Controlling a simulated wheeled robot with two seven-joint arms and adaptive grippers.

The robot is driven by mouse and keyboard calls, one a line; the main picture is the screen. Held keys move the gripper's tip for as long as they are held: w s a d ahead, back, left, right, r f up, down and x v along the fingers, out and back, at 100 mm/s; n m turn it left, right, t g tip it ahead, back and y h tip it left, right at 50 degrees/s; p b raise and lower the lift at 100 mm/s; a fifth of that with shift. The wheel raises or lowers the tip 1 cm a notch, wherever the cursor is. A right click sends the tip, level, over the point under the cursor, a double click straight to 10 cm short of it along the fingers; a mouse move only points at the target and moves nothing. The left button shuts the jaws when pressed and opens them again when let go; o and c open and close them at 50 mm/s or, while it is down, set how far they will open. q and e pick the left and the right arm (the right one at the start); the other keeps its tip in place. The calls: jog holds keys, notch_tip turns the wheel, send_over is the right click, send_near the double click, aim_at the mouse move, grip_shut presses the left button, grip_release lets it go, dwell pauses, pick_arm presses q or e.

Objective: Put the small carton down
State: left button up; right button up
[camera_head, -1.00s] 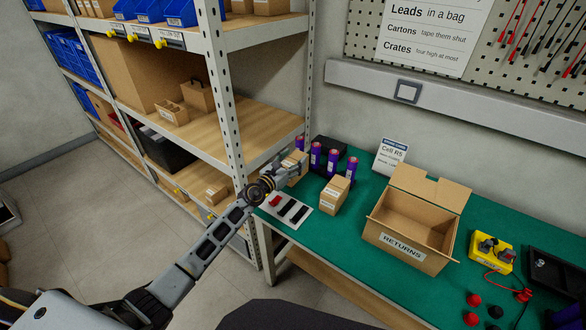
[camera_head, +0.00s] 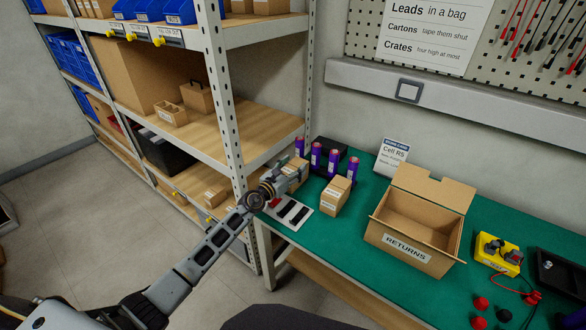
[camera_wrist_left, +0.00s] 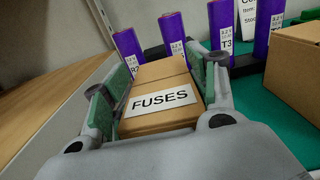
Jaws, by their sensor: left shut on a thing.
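The small carton is a brown box with a white label reading FUSES. In the left wrist view the carton (camera_wrist_left: 160,90) sits between the green pads of my left gripper (camera_wrist_left: 160,92), which is shut on it. In the head view the carton (camera_head: 296,166) is partly hidden by my left gripper (camera_head: 290,176), at the left end of the green table (camera_head: 330,247). I cannot tell whether the carton touches the table. Purple cells (camera_head: 334,161) stand just behind it. My right gripper is not in view.
Another small carton (camera_head: 335,196) stands to the right of the gripper. A flat tray (camera_head: 289,209) with dark and red items lies in front. An open RETURNS box (camera_head: 412,255) stands further right. A shelf post (camera_head: 228,100) rises close on the left. Bare green table lies between the boxes.

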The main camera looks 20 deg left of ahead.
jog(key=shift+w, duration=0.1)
pick_arm(q)
jog(key=o, duration=1.3)
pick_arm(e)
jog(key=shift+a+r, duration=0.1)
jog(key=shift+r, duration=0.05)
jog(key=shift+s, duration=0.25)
